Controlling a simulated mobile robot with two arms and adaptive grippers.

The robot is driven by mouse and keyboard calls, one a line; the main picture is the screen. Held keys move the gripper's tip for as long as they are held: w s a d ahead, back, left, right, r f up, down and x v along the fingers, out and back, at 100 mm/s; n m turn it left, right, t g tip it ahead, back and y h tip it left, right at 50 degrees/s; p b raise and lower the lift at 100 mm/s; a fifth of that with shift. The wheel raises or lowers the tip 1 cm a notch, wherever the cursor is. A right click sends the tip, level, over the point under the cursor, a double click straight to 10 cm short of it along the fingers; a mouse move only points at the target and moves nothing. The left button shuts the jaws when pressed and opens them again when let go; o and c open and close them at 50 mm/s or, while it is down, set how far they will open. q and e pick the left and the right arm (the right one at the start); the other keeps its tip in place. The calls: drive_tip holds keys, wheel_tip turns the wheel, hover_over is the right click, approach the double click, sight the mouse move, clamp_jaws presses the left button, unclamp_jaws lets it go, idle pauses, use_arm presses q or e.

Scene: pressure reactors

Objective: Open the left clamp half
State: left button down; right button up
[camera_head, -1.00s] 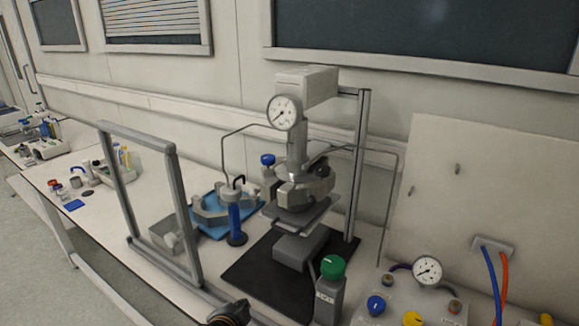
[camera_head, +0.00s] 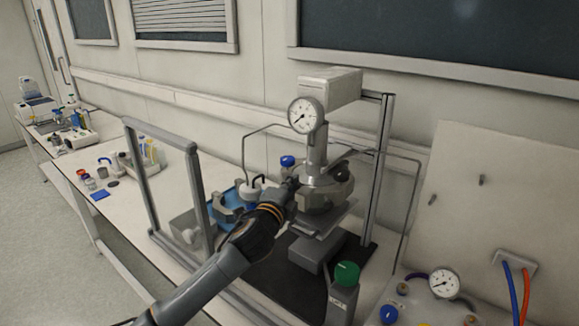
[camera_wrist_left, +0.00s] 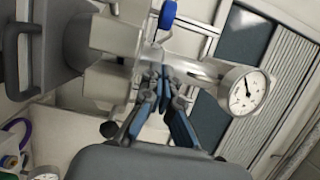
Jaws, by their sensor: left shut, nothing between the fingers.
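The grey metal clamp (camera_head: 322,198) sits around the reactor, below its head and gauge, in the head view. Its left side is partly hidden by my left gripper (camera_head: 291,187), whose arm comes in from the lower left. In the left wrist view the picture is turned sideways, and the light grey clamp (camera_wrist_left: 112,38) lies left of the fingertips. My left gripper (camera_wrist_left: 160,75) has its fingertips together with nothing between them, close to the clamp; whether they touch it I cannot tell. My right gripper is not in view.
A pressure gauge (camera_head: 305,116) sits on the reactor head. A grey frame (camera_head: 200,190) stands left of the reactor near my arm.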

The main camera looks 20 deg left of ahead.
sight(289, 169)
use_arm(q)
drive_tip(key=w, duration=0.2)
drive_tip(key=w+a+p, duration=0.1)
drive_tip(key=w+p, duration=0.1)
drive_tip(key=w, duration=0.1)
drive_tip(key=shift+w+a+r, duration=0.1)
drive_tip(key=shift+w+a, duration=0.2)
drive_tip(key=shift+a, duration=0.1)
drive_tip(key=shift+w+a, duration=0.45)
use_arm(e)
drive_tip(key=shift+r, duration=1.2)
use_arm(q)
drive_tip(key=shift+a, duration=0.15)
